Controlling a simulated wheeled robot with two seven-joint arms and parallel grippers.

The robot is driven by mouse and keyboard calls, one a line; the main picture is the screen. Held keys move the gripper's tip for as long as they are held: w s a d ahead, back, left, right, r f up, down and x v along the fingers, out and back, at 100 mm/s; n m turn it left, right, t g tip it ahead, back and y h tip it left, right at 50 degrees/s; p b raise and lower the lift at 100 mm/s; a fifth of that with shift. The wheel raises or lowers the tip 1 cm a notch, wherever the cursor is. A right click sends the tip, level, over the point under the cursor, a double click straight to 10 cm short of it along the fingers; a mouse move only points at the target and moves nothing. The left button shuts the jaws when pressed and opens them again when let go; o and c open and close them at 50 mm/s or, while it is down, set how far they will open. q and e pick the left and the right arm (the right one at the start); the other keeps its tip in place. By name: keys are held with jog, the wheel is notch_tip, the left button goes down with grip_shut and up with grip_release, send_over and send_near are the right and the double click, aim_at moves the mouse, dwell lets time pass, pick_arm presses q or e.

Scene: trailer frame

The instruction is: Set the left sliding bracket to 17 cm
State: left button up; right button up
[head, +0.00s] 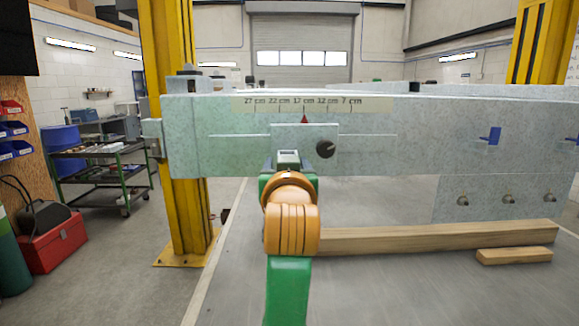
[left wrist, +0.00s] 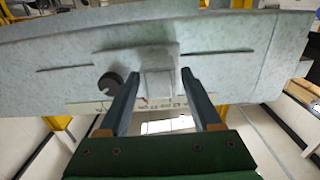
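The sliding bracket (head: 306,134) is a pale plate on the front of the grey frame beam, with a black knob (head: 325,149) on its right. Its red pointer (head: 304,119) stands at the 17 cm mark of the scale (head: 312,104). In the left wrist view, a pale block-shaped handle (left wrist: 158,84) juts from the bracket. My left gripper (left wrist: 160,75) is open, its two dark fingers on either side of the handle with small gaps visible. In the head view my arm hides the lower part of the handle. My right gripper is not in view.
The grey beam (head: 420,120) spans the view, with thin slots beside the bracket. A yellow column (head: 178,130) stands at the left. Blue clips (head: 490,136) and several bolts sit on the right.

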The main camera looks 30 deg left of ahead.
pick_arm(q)
jog(key=b+v, duration=0.3)
jog(key=v, duration=0.4)
dwell(0.3)
